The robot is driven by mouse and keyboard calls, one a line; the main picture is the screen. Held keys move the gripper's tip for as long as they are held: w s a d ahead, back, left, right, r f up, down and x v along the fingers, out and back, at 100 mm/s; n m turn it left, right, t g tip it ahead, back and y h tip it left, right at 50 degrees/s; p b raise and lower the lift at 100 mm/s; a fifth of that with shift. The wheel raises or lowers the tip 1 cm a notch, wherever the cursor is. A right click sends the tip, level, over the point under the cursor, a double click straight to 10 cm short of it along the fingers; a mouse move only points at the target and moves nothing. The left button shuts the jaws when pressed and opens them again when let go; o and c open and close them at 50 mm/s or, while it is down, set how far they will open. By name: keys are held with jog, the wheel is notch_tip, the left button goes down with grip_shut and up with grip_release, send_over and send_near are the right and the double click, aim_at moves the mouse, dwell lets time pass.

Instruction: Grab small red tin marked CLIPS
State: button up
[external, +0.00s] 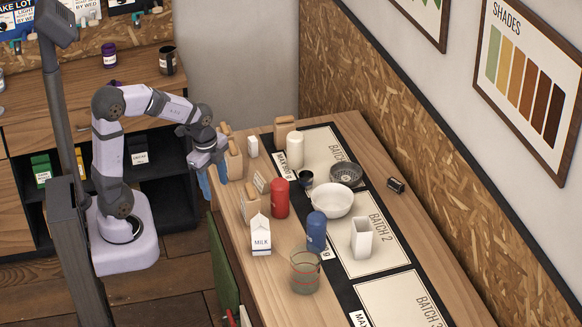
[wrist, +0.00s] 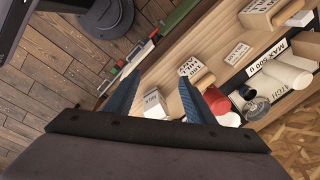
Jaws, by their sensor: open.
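My gripper (external: 213,184) has blue fingers and hangs at the left edge of the wooden table, near its far end. In the wrist view its fingers (wrist: 160,75) are apart with nothing between them. I can read no CLIPS label in either view. A red cylinder (external: 280,198) stands upright on the table, right of and nearer the camera than my gripper. Its markings are not readable, and it looks rather tall for a small tin. A red object (wrist: 236,99) also shows in the wrist view, partly hidden behind my right finger and other items.
The table (external: 400,205) holds a milk carton (external: 261,236), a blue cylinder (external: 316,231), a white bowl (external: 339,199), a dark mesh bowl (external: 346,174), a glass beaker (external: 305,272) and a white square container (external: 361,238). Wooden blocks line its left edge. Dark shelves (external: 165,185) stand behind my arm.

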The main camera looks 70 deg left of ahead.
jog(key=w+d+f+n+t+h+b, duration=0.1)
jog(key=w+f+n+h+b, duration=0.2)
jog(key=w+n+b, duration=0.55)
jog(key=n+t+h+b, duration=0.7)
jog(key=n+h+b, duration=0.1)
jog(key=n, duration=2.1)
send_near(280, 187)
jog(key=shift+y, duration=0.3)
jog(key=shift+w+a+f+p+x, duration=0.1)
jog(key=shift+a+f+p+x, duration=0.2)
jog(key=shift+x, duration=1.3)
jog(key=shift+w+a+f+p+x, duration=0.15)
jog(key=shift+p+x, duration=0.3)
jog(key=shift+x, duration=1.2)
jog(key=shift+w+a+f+p+x, duration=0.1)
jog(key=shift+a+f+p+x, duration=0.2)
jog(key=shift+x, duration=1.3)
jog(key=shift+d+r, duration=0.1)
jog(key=shift+s, duration=0.1)
jog(key=shift+c, duration=0.5)
